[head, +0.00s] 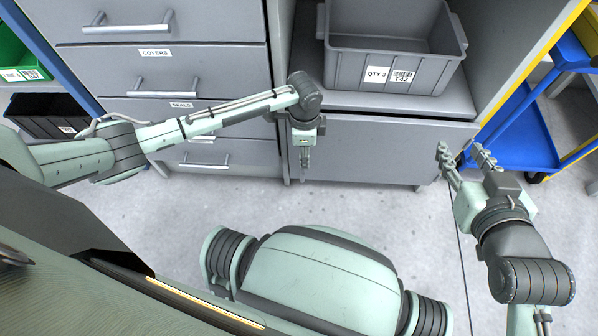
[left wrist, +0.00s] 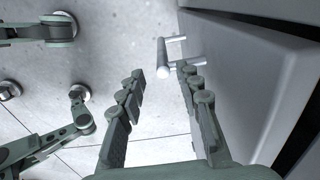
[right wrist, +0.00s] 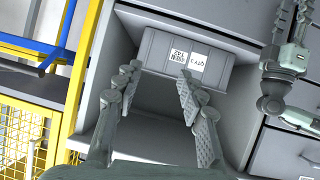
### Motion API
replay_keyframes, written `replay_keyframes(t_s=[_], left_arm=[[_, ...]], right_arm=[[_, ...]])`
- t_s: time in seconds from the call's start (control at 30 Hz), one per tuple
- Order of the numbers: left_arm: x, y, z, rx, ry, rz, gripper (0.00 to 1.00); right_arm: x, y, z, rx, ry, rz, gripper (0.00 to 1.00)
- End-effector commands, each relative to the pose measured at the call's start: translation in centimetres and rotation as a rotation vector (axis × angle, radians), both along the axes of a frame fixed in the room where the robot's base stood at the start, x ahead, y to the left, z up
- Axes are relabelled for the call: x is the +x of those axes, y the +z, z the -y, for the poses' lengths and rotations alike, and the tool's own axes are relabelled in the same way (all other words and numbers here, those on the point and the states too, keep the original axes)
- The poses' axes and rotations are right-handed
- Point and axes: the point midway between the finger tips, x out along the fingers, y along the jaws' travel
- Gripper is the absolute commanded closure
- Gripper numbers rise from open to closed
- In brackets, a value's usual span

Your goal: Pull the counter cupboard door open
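The grey cupboard door (head: 375,150) is below the open shelf in the head view. In the left wrist view the door (left wrist: 240,85) fills the right side, with a pale bar handle (left wrist: 165,62) standing out from it. My left gripper (head: 305,163) points down in front of the door's left part. In the left wrist view its fingers (left wrist: 163,76) are spread, with the handle between or just beyond the tips; contact cannot be told. The handle is hidden in the head view. My right gripper (head: 465,158) is open and empty, right of the door.
A grey bin (head: 390,45) stands on the shelf above the door. Drawers (head: 200,70) with bar handles lie to the left. A blue trolley (head: 520,135) stands on the right, near my right gripper. The floor (head: 370,205) before the door is clear.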

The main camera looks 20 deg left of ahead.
Motion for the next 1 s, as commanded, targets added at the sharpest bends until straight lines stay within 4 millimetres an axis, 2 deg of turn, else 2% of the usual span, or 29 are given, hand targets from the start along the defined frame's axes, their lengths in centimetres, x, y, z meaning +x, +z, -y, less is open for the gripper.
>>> replay_keyframes(t_s=[0.17, 0.33, 0.7, 0.83, 1.0], left_arm=[[0.3, -0.4, -0.8, 0.023, -0.018, -0.015, 0.66], [0.3, -2.1, -0.7, 0.021, -0.016, -0.016, 0.66], [0.3, -6.6, -0.7, 0.02, -0.016, -0.014, 0.66], [0.3, -7.4, -0.7, 0.019, -0.016, -0.013, 0.66], [0.3, -7.7, -0.7, 0.02, -0.016, -0.012, 0.66]], right_arm=[[0.2, 1.3, -0.7, 0.018, 0.01, 0.046, 0.6], [0.8, 2.9, -2.0, 0.056, 0.033, 0.135, 0.6], [1.3, 9.1, -5.3, 0.184, 0.094, 0.417, 0.6], [1.2, 10.4, -5.9, 0.212, 0.106, 0.476, 0.6], [1.1, 11.2, -6.1, 0.226, 0.111, 0.505, 0.6]])
